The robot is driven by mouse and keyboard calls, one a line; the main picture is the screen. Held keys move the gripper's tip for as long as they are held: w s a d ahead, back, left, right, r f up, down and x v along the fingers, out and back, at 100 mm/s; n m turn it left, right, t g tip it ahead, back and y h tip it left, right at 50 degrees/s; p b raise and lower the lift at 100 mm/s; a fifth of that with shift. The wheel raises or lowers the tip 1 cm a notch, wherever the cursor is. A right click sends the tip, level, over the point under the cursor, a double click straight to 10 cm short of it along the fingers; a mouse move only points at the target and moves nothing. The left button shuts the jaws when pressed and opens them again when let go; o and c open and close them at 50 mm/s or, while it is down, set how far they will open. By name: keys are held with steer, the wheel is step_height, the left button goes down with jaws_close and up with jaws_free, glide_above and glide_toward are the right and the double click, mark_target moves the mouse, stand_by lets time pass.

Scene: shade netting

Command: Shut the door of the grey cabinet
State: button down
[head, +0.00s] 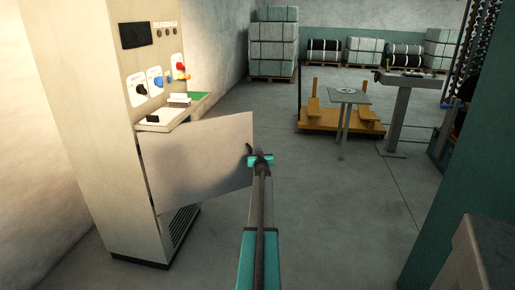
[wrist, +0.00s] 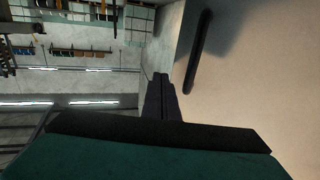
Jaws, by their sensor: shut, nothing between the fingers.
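The grey cabinet (head: 90,120) stands tall at the left in the head view and looks beige-grey. Its door (head: 195,165) is a plain panel that stands open, swung out to the right from the cabinet's lower front. A dark upright handle (head: 250,155) is near the door's free edge. My gripper (head: 258,151) is shut and empty beside that edge, close to the handle. In the wrist view the shut fingers (wrist: 160,77) point along the door's face (wrist: 265,85), left of the dark handle bar (wrist: 199,52). I cannot tell whether they touch the door.
A small shelf (head: 185,112) with a green surface juts from the cabinet above the door. A wooden pallet platform (head: 330,121) and a grey stand (head: 398,115) are farther back. A green post (head: 470,140) is at the right.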

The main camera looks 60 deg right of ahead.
steer(key=s+a, duration=0.6)
steer(key=s, duration=0.3)
steer(key=shift+s, duration=0.15)
steer(key=shift+a, duration=0.1)
steer(key=shift+f, duration=0.1)
